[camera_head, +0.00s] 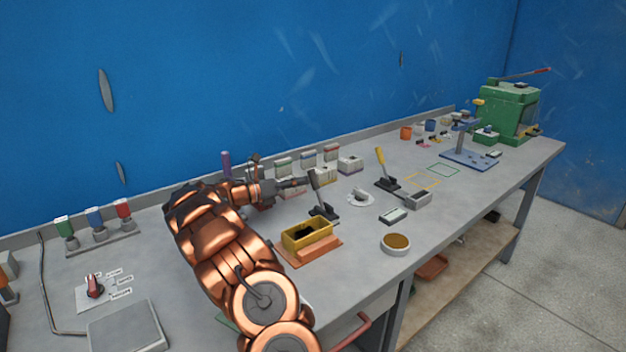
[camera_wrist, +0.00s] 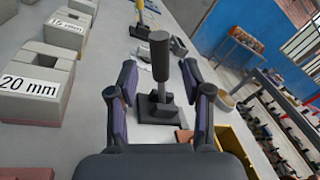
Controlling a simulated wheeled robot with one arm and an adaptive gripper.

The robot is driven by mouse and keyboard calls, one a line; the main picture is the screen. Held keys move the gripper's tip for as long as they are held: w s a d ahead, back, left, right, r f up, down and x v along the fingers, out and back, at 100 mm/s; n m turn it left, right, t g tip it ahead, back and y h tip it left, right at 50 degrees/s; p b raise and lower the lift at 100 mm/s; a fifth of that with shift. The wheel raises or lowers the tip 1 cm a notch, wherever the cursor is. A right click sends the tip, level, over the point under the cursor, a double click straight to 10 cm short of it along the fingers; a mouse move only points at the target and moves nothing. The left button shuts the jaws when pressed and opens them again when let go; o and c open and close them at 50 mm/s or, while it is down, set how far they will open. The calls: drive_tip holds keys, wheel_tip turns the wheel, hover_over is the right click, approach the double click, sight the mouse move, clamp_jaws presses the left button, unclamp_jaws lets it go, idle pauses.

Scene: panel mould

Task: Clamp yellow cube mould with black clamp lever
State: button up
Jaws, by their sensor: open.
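The yellow cube mould (camera_head: 306,237) is an open-topped box on an orange base plate (camera_head: 329,253) near the bench front. Its edge shows at the lower right of the wrist view (camera_wrist: 233,146). The black clamp lever (camera_head: 316,190) stands nearly upright on its dark base behind the mould. In the wrist view the lever (camera_wrist: 160,62) rises ahead, lined up between my fingers. My gripper (camera_head: 297,183) is open and empty, just left of the lever's upper part. Its two fingers (camera_wrist: 160,96) are apart in the wrist view.
Grey blocks with labels, one marked 20 mm (camera_wrist: 32,82), stand along the back. A yellow-handled lever (camera_head: 381,162) stands beside a grey mould (camera_head: 418,199) to the right. A round dish (camera_head: 395,244) sits near the front edge. A green machine (camera_head: 508,110) stands far right.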

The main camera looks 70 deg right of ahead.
sight(313, 179)
drive_tip(key=shift+x, duration=2.5)
drive_tip(key=shift+c, duration=0.3)
clamp_jaws()
